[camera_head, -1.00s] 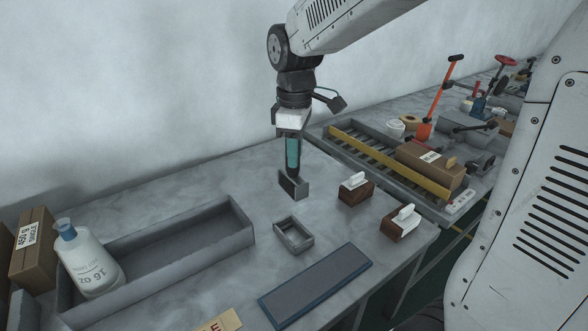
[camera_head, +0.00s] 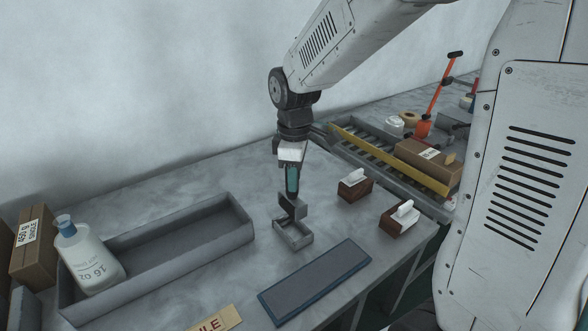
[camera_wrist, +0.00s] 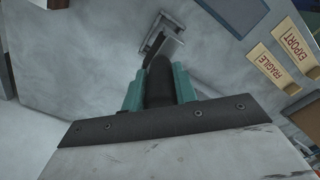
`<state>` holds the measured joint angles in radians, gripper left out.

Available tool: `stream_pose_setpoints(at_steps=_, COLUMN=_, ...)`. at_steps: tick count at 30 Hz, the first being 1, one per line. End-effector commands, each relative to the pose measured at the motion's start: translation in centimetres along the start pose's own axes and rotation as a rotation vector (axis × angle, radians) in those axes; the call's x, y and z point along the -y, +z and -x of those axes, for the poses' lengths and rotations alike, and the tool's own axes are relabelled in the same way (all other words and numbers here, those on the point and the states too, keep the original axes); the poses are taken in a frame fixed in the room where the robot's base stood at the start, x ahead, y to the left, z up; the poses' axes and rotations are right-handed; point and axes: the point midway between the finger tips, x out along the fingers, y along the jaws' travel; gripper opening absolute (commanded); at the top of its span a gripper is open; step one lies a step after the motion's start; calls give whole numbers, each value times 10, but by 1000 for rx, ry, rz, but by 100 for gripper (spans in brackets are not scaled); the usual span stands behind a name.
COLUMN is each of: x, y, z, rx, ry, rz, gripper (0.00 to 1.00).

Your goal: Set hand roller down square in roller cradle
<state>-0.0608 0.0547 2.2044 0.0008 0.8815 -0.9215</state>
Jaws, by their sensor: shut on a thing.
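My gripper (camera_head: 292,184), with teal fingers, is shut on the hand roller (camera_head: 291,208). The roller's dark head hangs below the fingers at the back edge of the roller cradle (camera_head: 301,240), a small grey open tray on the bench. Whether the head touches the cradle or is just above it cannot be told. In the wrist view the dark roller handle (camera_wrist: 158,88) sits between the teal fingers (camera_wrist: 160,92), and the cradle (camera_wrist: 177,26) shows beyond it, partly hidden by the roller.
A long grey tray (camera_head: 232,206) with a white bottle (camera_head: 88,262) lies left. A dark blue-edged mat (camera_head: 315,283) lies in front. Two brown blocks with white handles (camera_head: 354,188) (camera_head: 398,222) stand right. A conveyor with a box (camera_head: 428,163) is behind them.

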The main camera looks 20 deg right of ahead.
Motion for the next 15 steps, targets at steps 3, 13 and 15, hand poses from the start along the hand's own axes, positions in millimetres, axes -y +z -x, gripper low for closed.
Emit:
stream_pose_setpoints(at_steps=3, x=1, y=0, z=-10, rx=1, ry=-2, rz=0, gripper=0)
stream_pose_setpoints(at_steps=13, x=0, y=0, z=-37, rx=1, ry=-1, rz=0, gripper=0)
stream_pose_setpoints(at_steps=15, x=0, y=0, z=-42, rx=1, ry=-1, rz=0, gripper=0)
